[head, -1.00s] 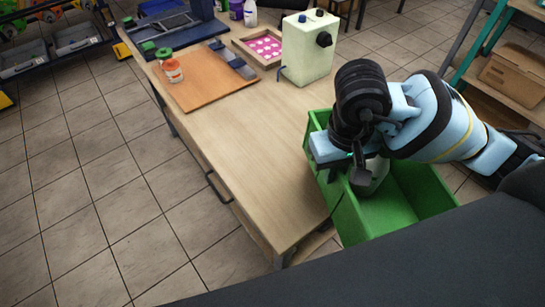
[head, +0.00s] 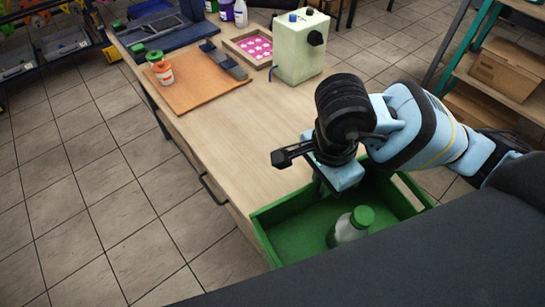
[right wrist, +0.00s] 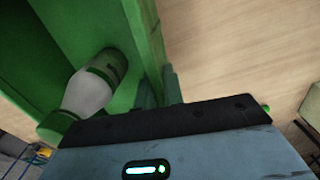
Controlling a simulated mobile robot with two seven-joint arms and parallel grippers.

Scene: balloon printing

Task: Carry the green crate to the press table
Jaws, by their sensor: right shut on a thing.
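The green crate (head: 410,205) is at the near right end of the wooden table (head: 220,150), overlapping its edge in the head view. I cannot tell whether it rests on the table. A white bottle with a green cap (head: 350,228) is inside, and it also shows in the right wrist view (right wrist: 92,88). My right gripper (head: 330,188) is shut on the crate's far wall. In the right wrist view, the fingers (right wrist: 158,92) straddle this wall (right wrist: 143,30), with wood tabletop beyond. My left gripper is out of view.
A pale green box with knobs (head: 300,48), a tray of pink pieces (head: 252,47), an orange-brown board (head: 195,80) and small jars (head: 162,70) stand at the table's far end. The tabletop's middle is clear. A shelf with cardboard boxes (head: 505,68) stands right.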

